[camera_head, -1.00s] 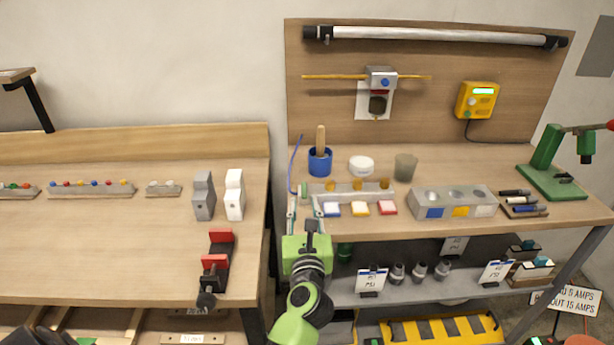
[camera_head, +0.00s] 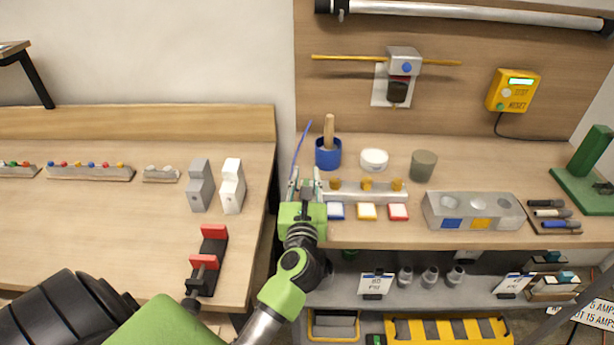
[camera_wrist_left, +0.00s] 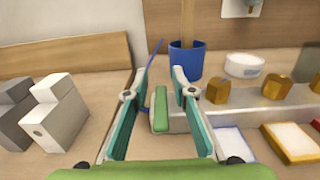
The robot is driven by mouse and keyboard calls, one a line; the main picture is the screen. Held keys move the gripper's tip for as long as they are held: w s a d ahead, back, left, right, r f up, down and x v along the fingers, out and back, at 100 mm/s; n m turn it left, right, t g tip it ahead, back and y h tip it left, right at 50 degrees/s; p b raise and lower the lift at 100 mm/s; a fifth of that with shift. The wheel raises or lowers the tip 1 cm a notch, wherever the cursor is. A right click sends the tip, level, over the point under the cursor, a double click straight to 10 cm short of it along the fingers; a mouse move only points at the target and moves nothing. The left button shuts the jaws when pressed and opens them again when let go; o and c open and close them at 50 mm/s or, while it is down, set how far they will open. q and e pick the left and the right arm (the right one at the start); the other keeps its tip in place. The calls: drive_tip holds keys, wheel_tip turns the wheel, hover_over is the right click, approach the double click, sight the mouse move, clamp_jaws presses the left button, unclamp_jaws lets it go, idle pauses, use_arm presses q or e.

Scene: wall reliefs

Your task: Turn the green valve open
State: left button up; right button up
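The green valve shows in the left wrist view as a small upright green handle (camera_wrist_left: 162,110) at the left end of a pale grey block with several brass knobs (camera_wrist_left: 217,91). In the head view that block (camera_head: 352,190) lies near the front edge of the right bench. My left gripper (camera_head: 305,182) is at the block's left end. My right gripper is not in view.
A blue cup (camera_head: 328,155) with a wooden handle and a white tub (camera_head: 374,160) stand behind the block. Blue, yellow and red-edged pads (camera_head: 367,211) lie before it. A thin blue line (camera_head: 301,147) rises beside the gripper. A gap separates the left bench (camera_head: 130,240).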

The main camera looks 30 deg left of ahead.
use_arm(q)
clamp_jaws()
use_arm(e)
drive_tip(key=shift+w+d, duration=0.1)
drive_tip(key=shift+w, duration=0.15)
